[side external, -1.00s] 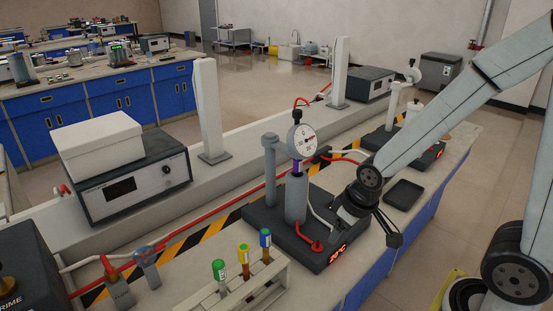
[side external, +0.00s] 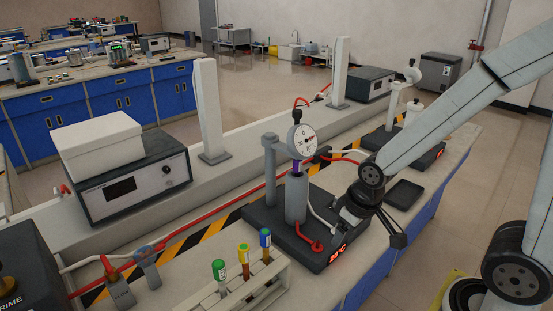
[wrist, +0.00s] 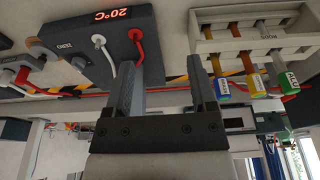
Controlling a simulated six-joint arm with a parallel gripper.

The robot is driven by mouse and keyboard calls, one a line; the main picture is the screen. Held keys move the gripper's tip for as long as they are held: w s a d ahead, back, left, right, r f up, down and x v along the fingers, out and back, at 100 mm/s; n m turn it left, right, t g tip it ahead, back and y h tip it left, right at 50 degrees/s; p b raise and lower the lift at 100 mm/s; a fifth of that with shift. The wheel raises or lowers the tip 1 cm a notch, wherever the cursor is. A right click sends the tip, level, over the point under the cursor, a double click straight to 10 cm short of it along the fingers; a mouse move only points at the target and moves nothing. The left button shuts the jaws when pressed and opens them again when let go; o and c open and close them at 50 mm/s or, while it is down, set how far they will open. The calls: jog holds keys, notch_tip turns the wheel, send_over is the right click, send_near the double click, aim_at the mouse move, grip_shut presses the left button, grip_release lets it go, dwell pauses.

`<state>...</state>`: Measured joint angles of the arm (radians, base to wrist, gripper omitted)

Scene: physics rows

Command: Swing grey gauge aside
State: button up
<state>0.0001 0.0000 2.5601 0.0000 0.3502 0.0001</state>
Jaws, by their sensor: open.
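A purple section shows just under the dial. The base has a red "20°C" display, which also shows on the block in the wrist view (wrist: 80,42). My gripper (side external: 397,240) is open, to the right of the base and lower than the dial, apart from the gauge. In the wrist view its two fingers (wrist: 165,75) stand apart with nothing seen held between them. I cannot make out the dial in the wrist view.
A rack (side external: 240,298) with three capped tubes stands in front of the base; it also shows in the wrist view (wrist: 238,43). A grey post (side external: 270,170) stands left of the gauge. Red and white hoses run around the base. A dark tray (side external: 404,194) lies at right.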

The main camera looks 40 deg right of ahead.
dwell(0.4)
notch_tip(320, 180, up, 24)
jog(key=n+g, duration=0.3)
jog(key=n, duration=0.5)
send_over(297, 110)
jog(key=shift+s+f, duration=0.2)
jog(key=shift+s, duration=0.2)
jog(key=shift+w+r+n, duration=0.3)
jog(key=shift+r+n, duration=0.2)
jog(key=shift+r, duration=0.25)
jog(key=shift+f, duration=0.1)
jog(key=shift+f, duration=3.8)
